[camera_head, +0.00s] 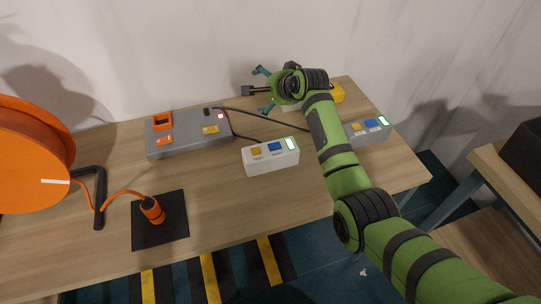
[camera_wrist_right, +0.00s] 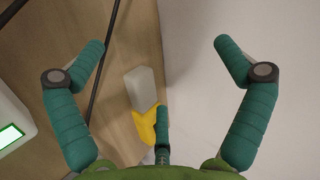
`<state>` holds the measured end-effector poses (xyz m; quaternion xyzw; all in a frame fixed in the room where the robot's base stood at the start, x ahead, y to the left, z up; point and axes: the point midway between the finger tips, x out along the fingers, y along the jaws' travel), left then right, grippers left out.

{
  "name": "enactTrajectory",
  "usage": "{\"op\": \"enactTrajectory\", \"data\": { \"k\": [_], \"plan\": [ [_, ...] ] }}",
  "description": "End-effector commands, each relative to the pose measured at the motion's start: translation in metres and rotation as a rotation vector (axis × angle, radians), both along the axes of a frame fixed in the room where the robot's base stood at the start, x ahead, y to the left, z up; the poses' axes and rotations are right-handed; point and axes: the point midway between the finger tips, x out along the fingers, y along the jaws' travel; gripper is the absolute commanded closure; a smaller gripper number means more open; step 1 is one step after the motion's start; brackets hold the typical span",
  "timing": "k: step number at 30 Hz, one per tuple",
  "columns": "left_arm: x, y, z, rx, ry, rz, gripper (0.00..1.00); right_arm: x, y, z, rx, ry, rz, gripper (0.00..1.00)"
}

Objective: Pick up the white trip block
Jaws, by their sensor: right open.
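The white trip block (camera_head: 257,166) has orange and blue buttons and a lit green display, and stands on the table near its middle. A white casing with a green display, which looks like the same block (camera_wrist_right: 8,110), is cut off at the left edge of the right wrist view. My right gripper (camera_head: 262,90) is open and empty over the back of the table near the wall, behind the block and apart from it. Its teal fingers (camera_wrist_right: 159,45) are spread wide in the wrist view. My left gripper is not in view.
A similar grey block (camera_head: 375,136) stands at right, partly behind my arm. A yellow item (camera_head: 338,93), with a pale grey part in the wrist view (camera_wrist_right: 142,88), lies near the wall. A grey console (camera_head: 185,146), dark cable, black mat (camera_head: 145,235) and orange reel (camera_head: 30,160) are left.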

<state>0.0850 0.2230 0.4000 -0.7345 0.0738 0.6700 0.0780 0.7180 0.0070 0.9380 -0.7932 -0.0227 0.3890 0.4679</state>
Motion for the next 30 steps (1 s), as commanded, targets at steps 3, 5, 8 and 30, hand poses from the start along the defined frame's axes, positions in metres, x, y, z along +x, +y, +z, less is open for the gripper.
{"op": "enactTrajectory", "data": {
  "k": [3,5,8,30],
  "plan": [
    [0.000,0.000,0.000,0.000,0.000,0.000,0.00,-0.029,0.014,-0.010,-0.002,0.255,-0.036,0.00],
    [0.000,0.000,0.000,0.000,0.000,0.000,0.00,-0.046,0.016,-0.014,-0.020,0.383,-0.078,0.00],
    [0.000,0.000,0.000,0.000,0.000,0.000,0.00,-0.074,0.012,-0.017,-0.067,0.574,-0.172,0.00],
    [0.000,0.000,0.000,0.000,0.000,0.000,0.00,-0.138,-0.020,-0.062,-0.239,0.916,-0.500,0.00]
  ]
}}
